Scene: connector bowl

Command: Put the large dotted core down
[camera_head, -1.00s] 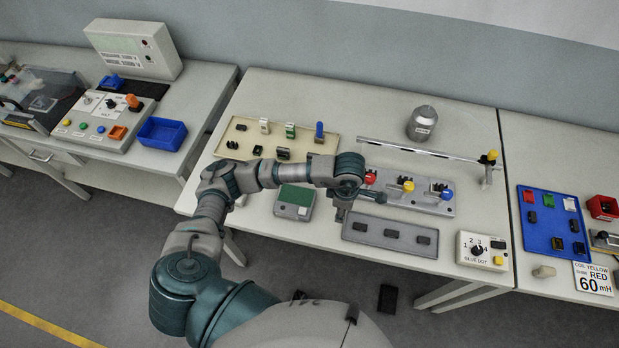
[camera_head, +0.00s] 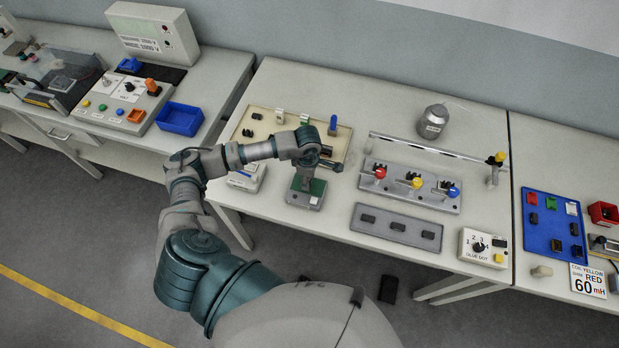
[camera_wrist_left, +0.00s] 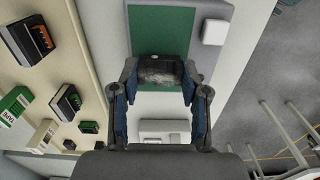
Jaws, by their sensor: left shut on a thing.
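My left gripper (camera_head: 304,180) points down over the green-topped grey device (camera_head: 314,201) near the front of the middle table. In the left wrist view, my gripper (camera_wrist_left: 160,76) is shut on a dark, block-shaped core (camera_wrist_left: 160,68), held between its two fingertips. The device's green top (camera_wrist_left: 160,22) lies right behind the core there. I cannot tell whether the core touches it. Any dots on the core are too unclear to make out. In the head view, the core is not distinct from the fingers. My right gripper is not in view.
A beige tray (camera_head: 254,113) with small parts lies behind my left arm. A white box (camera_head: 246,178) stands left of the device. A grey tray (camera_head: 396,234) with dark pieces and a fixture with coloured knobs (camera_head: 416,180) stand to the right.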

